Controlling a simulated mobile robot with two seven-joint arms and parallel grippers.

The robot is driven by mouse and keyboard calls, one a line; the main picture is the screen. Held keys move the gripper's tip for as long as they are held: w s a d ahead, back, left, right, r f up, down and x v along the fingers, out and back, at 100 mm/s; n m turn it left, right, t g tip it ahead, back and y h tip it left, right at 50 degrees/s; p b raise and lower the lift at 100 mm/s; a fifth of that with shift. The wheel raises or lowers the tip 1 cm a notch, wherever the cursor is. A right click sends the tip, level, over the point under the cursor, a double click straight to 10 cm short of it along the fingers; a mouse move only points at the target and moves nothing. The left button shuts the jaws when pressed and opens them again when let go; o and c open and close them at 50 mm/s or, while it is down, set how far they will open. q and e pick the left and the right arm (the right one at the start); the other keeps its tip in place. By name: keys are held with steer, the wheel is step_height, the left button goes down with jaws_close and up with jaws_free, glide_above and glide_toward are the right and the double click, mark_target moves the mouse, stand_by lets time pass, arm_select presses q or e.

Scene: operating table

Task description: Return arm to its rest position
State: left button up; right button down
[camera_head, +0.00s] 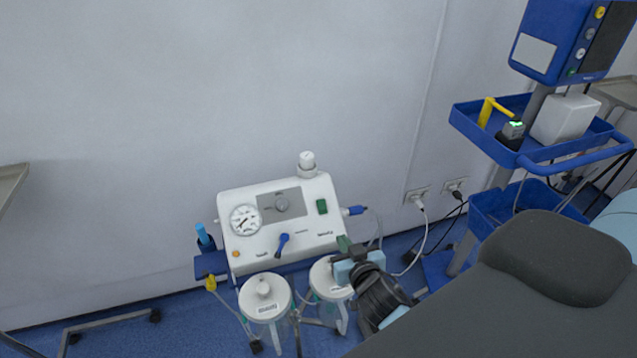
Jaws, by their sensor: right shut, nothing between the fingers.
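My right arm comes in from the bottom, beside the table. Its black wrist and light blue gripper body end in small dark fingers. My right gripper (344,244) is shut and empty, in front of the lower right edge of the white suction machine (262,246). I cannot tell whether it touches the machine. The machine has a round gauge (245,220), a blue lever (282,244) and a green switch (322,206). My left gripper is not in view.
Two lidded jars (265,292) (327,279) stand below the machine; my right gripper partly covers the right one. A blue trolley (484,146) stands at the right. The dark operating table (500,325) fills the lower right. Cables hang from wall sockets (418,196).

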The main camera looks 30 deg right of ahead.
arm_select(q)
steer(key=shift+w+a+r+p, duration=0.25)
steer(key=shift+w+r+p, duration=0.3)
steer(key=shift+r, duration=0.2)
arm_select(e)
steer(key=s+a+f+n+g+y, duration=0.1)
steer(key=s+a+f, duration=0.3)
steer(key=s, duration=0.5)
steer(key=s+a+f+n+g+y, duration=0.2)
steer(key=s+a+f, duration=0.2)
steer(key=s, duration=0.5)
steer(key=s+a+f+n+g+y, duration=0.1)
steer(key=s+a+f, duration=0.3)
steer(key=s, duration=0.5)
steer(key=shift+s+f+n+g+y, duration=0.2)
steer(key=shift+s+n+g+y, duration=0.15)
steer(key=shift+g+y, duration=0.4)
